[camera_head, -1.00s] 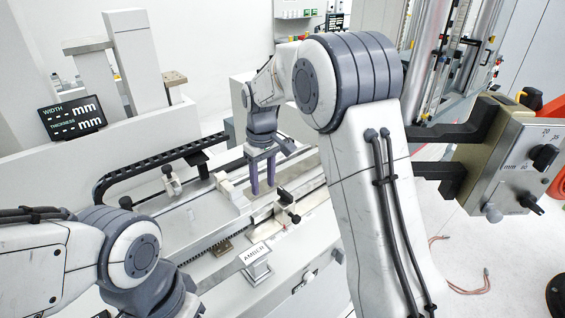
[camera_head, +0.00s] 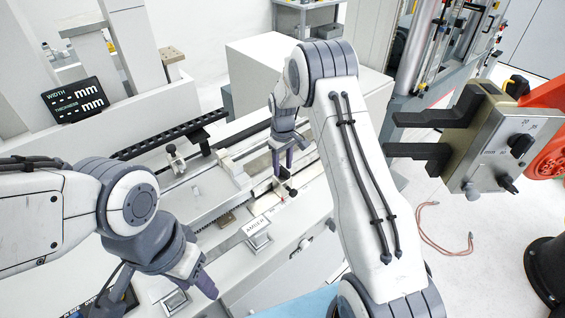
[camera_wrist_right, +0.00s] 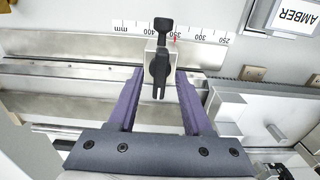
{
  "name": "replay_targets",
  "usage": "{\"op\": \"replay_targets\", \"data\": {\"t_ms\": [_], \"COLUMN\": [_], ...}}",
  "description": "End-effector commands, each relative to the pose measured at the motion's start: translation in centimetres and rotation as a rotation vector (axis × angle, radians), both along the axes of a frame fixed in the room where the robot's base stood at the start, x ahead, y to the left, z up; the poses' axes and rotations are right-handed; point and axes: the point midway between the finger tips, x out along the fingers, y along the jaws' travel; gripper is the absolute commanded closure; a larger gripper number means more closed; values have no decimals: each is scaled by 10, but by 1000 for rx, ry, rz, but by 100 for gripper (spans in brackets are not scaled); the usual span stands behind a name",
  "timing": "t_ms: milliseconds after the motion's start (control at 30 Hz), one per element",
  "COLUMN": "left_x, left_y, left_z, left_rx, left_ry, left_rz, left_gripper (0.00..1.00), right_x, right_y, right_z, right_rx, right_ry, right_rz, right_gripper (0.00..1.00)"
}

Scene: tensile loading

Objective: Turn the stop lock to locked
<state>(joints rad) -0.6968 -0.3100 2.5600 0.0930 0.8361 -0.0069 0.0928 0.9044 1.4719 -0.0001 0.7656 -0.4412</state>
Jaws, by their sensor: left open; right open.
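The stop lock, a black lever (camera_wrist_right: 160,72) on a small silver block, sits on the rail beside a millimetre scale in the right wrist view. Its red pointer is near 350. It also shows as a small black-knobbed part in the head view (camera_head: 284,188). My right gripper (camera_wrist_right: 160,78) is open, with its purple fingers on either side of the block and lever. In the head view my right gripper (camera_head: 283,166) is just above the stop. I cannot tell whether it touches it. My left gripper (camera_head: 205,283) is open at the lower left, away from the stop.
An AMBER sign (camera_head: 257,226) stands at the front of the bench. A black cable chain (camera_head: 170,137) runs behind the rail. A width and thickness display (camera_head: 76,100) stands at the left. A knobbed metal box with black jaws (camera_head: 490,150) is at the right.

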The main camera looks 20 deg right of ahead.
Motion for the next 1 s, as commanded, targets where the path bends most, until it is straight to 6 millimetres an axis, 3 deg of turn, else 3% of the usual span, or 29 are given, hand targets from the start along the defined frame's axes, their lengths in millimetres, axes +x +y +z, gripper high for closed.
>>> {"op": "replay_targets", "data": {"t_ms": [300, 333, 400, 467, 1000], "left_x": [0, 0, 0, 0, 0], "left_y": [0, 0, 0, 0, 0], "left_z": [2, 2, 2, 2, -8], "left_rx": [0, 0, 0, 0, 0], "left_ry": [0, 0, 0, 0, 0], "left_rz": [0, 0, 1, 0, 0], "left_gripper": [50, 50, 50, 50, 50], "right_x": [0, 0, 0, 0, 0], "right_y": [0, 0, 0, 0, 0], "right_z": [-5, -5, -5, -4, -6], "right_rx": [0, 0, 0, 0, 0], "right_ry": [-1, -1, -1, -1, -1], "right_rz": [0, 0, 0, 0, -106], "right_gripper": [50, 54, 81, 100, 100]}}
